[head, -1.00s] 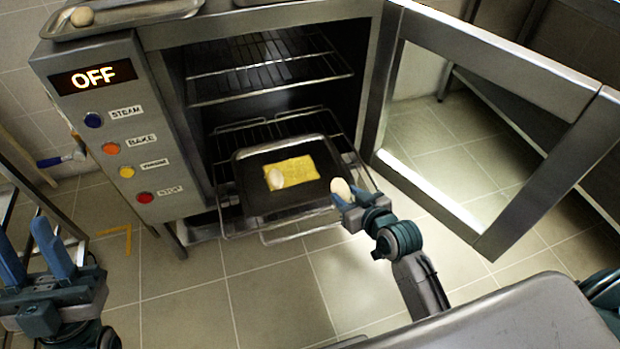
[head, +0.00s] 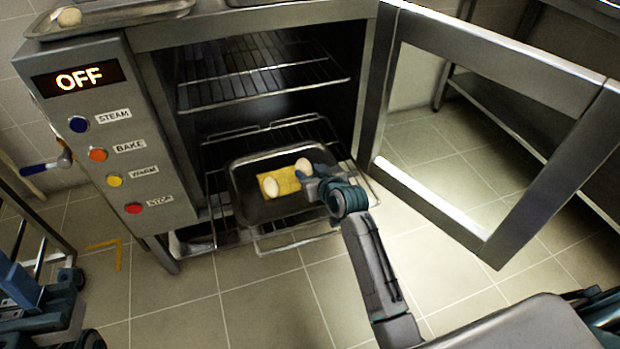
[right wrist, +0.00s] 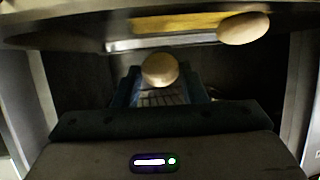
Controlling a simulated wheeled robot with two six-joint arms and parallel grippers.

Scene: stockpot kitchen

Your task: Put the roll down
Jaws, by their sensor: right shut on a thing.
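A pale roll (head: 303,165) is held in my right gripper (head: 314,172), which is shut on it. In the head view it is over the right side of a yellow sheet (head: 285,181) in a dark baking tray (head: 250,206). A second pale roll (head: 270,187) lies at the left end of the sheet. In the right wrist view the held roll (right wrist: 160,69) is between the fingers, and the other roll (right wrist: 243,28) is beyond, by the yellow sheet (right wrist: 180,22). I cannot tell whether the held roll touches the sheet. My left gripper (head: 25,280) is partly cut off at the left edge.
The tray rests on a pulled-out lower rack (head: 225,240) of the oven, whose display reads OFF (head: 80,79). The open oven door (head: 440,210) is to the right of my right arm. Another roll (head: 69,16) lies on a metal tray (head: 130,14) on top.

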